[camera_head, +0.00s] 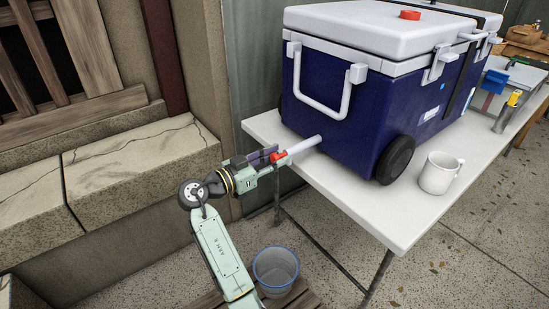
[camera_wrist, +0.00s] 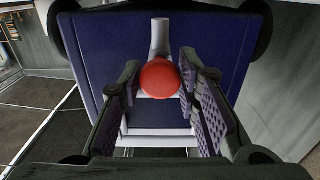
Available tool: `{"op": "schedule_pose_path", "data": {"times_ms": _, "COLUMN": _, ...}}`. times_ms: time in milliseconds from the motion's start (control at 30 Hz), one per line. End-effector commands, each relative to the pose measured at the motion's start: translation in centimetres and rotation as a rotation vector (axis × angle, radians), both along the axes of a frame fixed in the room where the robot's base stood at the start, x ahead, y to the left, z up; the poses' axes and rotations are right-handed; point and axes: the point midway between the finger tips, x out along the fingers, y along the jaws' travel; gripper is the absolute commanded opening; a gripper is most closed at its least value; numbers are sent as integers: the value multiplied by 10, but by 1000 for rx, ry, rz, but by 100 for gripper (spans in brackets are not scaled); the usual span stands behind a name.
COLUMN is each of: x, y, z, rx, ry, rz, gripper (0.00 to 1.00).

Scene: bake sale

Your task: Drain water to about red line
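A blue cooler (camera_head: 350,115) with a white lid stands on the white table. A white spout (camera_head: 306,145) with a red knob (camera_head: 280,157) sticks out from its near side, past the table edge. My gripper (camera_head: 272,157) is at the knob. In the wrist view, the round red knob (camera_wrist: 160,78) sits between my two fingers (camera_wrist: 160,85), with a narrow gap visible on each side, so the gripper looks open around it. A clear bucket (camera_head: 276,271) with a blue rim stands low beneath the spout area. I cannot make out a red line or any water flow.
A white mug (camera_head: 440,173) stands on the table (camera_head: 345,195) right of the cooler's black wheel (camera_head: 394,160). A stone ledge (camera_head: 130,160) and wall lie left of my arm. The bucket rests on a wooden slatted surface (camera_head: 305,299).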

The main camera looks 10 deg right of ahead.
Motion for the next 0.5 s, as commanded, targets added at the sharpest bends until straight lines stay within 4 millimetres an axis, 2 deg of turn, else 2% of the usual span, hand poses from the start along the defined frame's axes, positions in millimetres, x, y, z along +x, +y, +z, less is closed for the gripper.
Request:
{"op": "schedule_pose_path", "data": {"times_ms": 67, "x": 0, "y": 0, "z": 0, "rx": 0, "ry": 0, "rz": 0, "gripper": 23}}
{"op": "schedule_pose_path", "data": {"times_ms": 400, "x": 0, "y": 0, "z": 0, "rx": 0, "ry": 0, "rz": 0, "gripper": 0}}
{"op": "schedule_pose_path", "data": {"times_ms": 500, "x": 0, "y": 0, "z": 0, "rx": 0, "ry": 0, "rz": -1, "gripper": 0}}
